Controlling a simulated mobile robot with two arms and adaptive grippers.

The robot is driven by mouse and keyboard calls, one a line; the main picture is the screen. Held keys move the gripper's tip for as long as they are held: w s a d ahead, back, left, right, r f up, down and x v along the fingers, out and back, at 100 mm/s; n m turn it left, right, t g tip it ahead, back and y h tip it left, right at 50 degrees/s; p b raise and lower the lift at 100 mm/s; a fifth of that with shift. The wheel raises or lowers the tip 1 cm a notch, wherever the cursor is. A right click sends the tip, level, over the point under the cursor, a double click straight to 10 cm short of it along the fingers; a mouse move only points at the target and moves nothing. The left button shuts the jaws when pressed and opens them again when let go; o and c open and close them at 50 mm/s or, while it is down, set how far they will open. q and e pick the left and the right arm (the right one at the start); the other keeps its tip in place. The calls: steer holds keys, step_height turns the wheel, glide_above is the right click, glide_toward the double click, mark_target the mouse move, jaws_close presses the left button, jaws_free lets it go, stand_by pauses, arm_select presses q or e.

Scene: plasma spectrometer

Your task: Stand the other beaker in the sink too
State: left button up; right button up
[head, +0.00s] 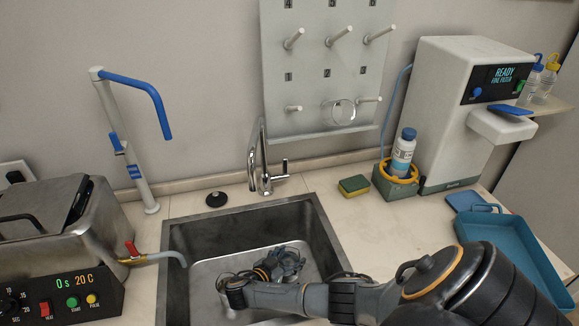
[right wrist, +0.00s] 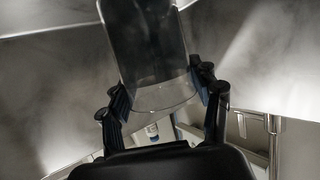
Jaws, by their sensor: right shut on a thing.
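The sink (head: 180,254) is a dark-rimmed steel basin at the lower middle of the head view. My right arm reaches into it from the right. My right gripper (head: 287,261) is inside the basin outline in the head view. In the right wrist view my right gripper (right wrist: 163,100) is shut on a clear glass beaker (right wrist: 152,45), a finger on each side. A pale glassy shape (head: 226,284) shows beside my wrist in the sink, partly hidden; I cannot tell if it is another beaker. The held beaker's clearance from the basin floor is unclear. My left gripper is out of view.
The tap (head: 262,165) stands behind the sink. A pegboard (head: 310,70) above bears a round clear glass piece (head: 339,111). A sponge (head: 354,185), a bottle (head: 403,155) and a blue tray (head: 505,250) are at right. A heated bath (head: 60,220) is at left.

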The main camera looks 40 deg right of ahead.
steer(key=o, duration=1.2)
steer(key=shift+r+p, duration=0.3)
steer(key=shift+p, duration=0.1)
steer(key=shift+r+p, duration=0.55)
steer(key=shift+f+b+v, duration=0.15)
steer(key=shift+b+v, duration=0.6)
steer(key=shift+v, duration=2.2)
steer(key=shift+f+b+v, duration=0.1)
steer(key=shift+b+v, duration=0.6)
steer(key=shift+v, duration=2.25)
steer(key=shift+s+a, duration=0.1)
